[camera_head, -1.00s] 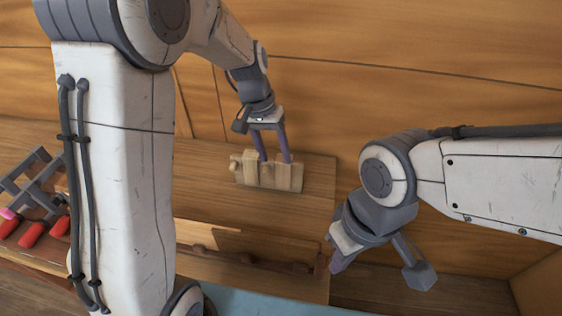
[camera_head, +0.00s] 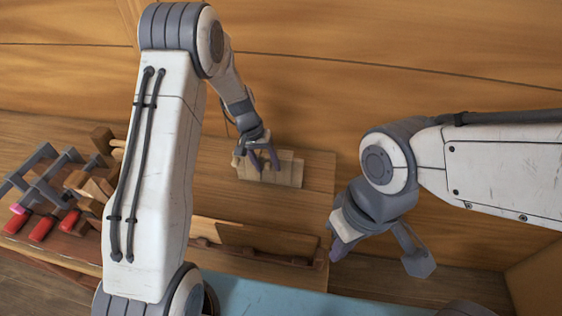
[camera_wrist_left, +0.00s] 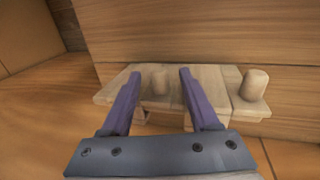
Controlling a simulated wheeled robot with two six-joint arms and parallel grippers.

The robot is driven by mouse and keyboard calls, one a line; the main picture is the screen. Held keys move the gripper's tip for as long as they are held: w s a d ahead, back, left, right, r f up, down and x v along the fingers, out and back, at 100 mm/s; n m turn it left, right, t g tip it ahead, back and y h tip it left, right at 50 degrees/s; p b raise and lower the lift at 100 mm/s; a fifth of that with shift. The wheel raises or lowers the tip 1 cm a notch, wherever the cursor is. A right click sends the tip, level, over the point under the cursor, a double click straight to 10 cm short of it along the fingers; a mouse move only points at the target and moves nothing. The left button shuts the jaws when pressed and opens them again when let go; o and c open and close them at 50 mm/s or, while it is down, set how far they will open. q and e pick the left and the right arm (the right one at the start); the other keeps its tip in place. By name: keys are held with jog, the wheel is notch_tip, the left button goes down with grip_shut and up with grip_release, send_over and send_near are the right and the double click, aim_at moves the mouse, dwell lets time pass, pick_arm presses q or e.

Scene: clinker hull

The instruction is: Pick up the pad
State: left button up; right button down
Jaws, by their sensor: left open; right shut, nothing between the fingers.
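A pale wooden piece with round pegs (camera_head: 290,172) lies on the wooden bench against the back wall. In the left wrist view it shows as a flat pale slab (camera_wrist_left: 212,82) with an upright peg between my fingers and another peg at the right. I cannot tell which part is the pad. My left gripper (camera_head: 267,169) is open, with its purple fingers over the pale wood; in the left wrist view its fingers (camera_wrist_left: 160,76) are apart on either side of the nearer peg. Contact is unclear. My right gripper (camera_head: 338,248) is shut and empty, right of the bench.
A grey rack (camera_head: 42,170) with red-handled tools and brown wooden blocks (camera_head: 92,185) stands on the left of the bench. A wooden board (camera_head: 265,240) with a dark brown rail lies near the front. The bench between the pale wood and board is clear.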

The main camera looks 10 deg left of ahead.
pick_arm(q)
jog(key=shift+d+f, duration=0.15)
jog(key=shift+f, duration=0.4)
grip_shut()
jog(key=shift+r, duration=0.1)
